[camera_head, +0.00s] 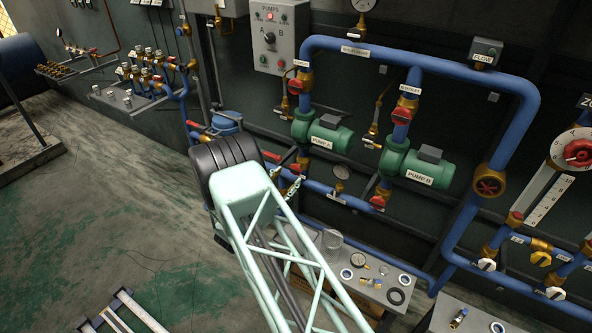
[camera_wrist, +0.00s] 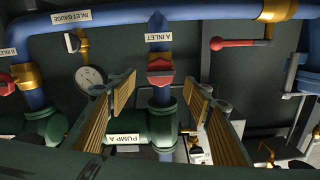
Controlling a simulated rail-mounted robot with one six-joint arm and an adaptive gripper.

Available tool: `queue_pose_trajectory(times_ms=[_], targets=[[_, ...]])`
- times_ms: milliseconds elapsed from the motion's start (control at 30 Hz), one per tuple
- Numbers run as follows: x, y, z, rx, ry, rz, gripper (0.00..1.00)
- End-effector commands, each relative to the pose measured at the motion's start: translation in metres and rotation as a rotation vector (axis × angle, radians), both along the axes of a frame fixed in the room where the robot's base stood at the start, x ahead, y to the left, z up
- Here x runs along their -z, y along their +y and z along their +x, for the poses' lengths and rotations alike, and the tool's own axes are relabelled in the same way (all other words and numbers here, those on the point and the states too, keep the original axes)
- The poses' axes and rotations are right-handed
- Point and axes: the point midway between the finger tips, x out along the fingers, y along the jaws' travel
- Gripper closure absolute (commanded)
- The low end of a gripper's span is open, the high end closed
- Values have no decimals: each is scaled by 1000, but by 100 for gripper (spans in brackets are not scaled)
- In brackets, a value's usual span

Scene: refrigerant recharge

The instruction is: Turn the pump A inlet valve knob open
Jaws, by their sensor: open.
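The pump A inlet valve knob (camera_wrist: 160,71) is red and sits on a short blue pipe under the "A INLET" label (camera_wrist: 158,38) in the wrist view. Its bar lies across the pipe. My gripper (camera_wrist: 162,82) is open, with one padded finger on each side of the knob in the picture. I see no contact, and the remaining gap in depth is hard to judge. Green pump A (camera_wrist: 152,125) is beyond the fingers; it also shows in the head view (camera_head: 325,135). There my wrist largely hides the gripper.
A red lever (camera_wrist: 232,43) and a gauge (camera_wrist: 89,78) flank the knob in the wrist view. Blue piping (camera_wrist: 205,16) runs across the top. In the head view, pump B (camera_head: 420,168) stands to the right, and a bench (camera_head: 395,296) with loose fittings is below.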

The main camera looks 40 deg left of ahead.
Motion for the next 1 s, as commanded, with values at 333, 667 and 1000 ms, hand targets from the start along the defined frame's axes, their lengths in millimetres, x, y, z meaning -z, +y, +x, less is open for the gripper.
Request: queue_pose_trajectory(times_ms=[333,667,1000], targets=[[0,5,46,2,0,1,54],[1,9,71,0,0,0,54],[0,9,73,0,0,-1,54]])
